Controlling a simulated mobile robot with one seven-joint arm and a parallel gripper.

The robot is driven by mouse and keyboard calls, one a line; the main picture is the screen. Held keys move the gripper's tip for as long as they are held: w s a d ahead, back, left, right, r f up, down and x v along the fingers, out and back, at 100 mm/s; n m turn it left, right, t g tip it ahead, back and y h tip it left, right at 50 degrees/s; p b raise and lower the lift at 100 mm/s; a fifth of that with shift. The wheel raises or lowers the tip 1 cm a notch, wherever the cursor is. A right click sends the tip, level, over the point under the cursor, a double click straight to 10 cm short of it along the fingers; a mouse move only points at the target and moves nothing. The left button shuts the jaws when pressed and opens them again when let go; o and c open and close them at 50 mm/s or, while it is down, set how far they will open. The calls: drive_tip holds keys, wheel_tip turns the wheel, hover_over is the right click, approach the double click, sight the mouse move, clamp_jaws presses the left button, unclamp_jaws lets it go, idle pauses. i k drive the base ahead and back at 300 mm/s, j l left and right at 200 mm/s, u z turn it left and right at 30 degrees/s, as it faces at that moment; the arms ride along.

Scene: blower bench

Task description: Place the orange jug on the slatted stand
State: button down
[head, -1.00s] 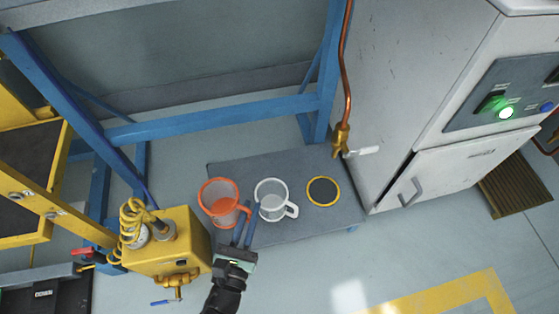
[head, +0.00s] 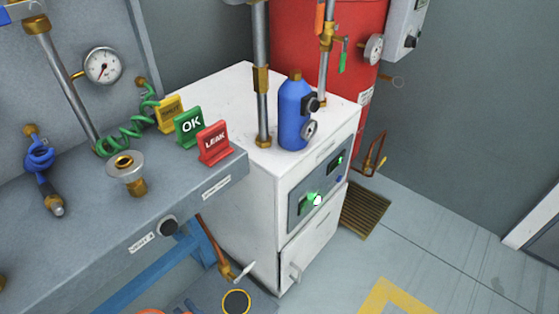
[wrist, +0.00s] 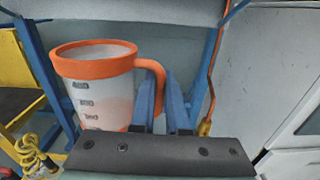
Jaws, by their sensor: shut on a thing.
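The orange jug (wrist: 98,90) has an orange rim and handle and a pale, see-through body with measuring marks; it fills the left of the wrist view. My gripper (wrist: 160,88) is shut on its handle, a blue finger on each side. In the head view only a bit of orange (head: 151,311) shows at the bottom edge, and my gripper is out of sight. A brown slatted panel (head: 366,210) lies low beside the white cabinet; I cannot tell whether it is the stand.
The white cabinet (head: 265,215) carries a blue bottle (head: 294,112) and a pipe. The grey bench (head: 125,215) holds OK and LEAK signs. A black disc with a yellow ring (head: 237,302) lies below. Open floor (head: 440,250) is at the right.

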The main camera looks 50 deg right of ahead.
sight(359, 203)
drive_tip(key=l+z, duration=0.1)
drive_tip(key=z, duration=0.3)
drive_tip(key=l+z, duration=0.1)
drive_tip(key=z, duration=0.35)
drive_tip(key=l+z, duration=0.1)
drive_tip(key=z, duration=0.3)
drive_tip(key=i+z, duration=0.1)
drive_tip(key=z, duration=0.35)
drive_tip(key=l+z, duration=0.1)
drive_tip(key=z, duration=0.3)
drive_tip(key=i+z, duration=0.1)
drive_tip(key=z, duration=0.3)
drive_tip(key=i+l, duration=0.15)
drive_tip(key=i, duration=0.2)
drive_tip(key=i+l, duration=0.15)
drive_tip(key=i, duration=0.25)
drive_tip(key=i+l+u, duration=0.1)
drive_tip(key=i, duration=0.25)
drive_tip(key=i+u, duration=0.15)
drive_tip(key=u, duration=0.3)
drive_tip(key=i+l+u, duration=0.1)
drive_tip(key=u, duration=0.4)
drive_tip(key=i+l+u, duration=0.1)
drive_tip(key=u, duration=0.35)
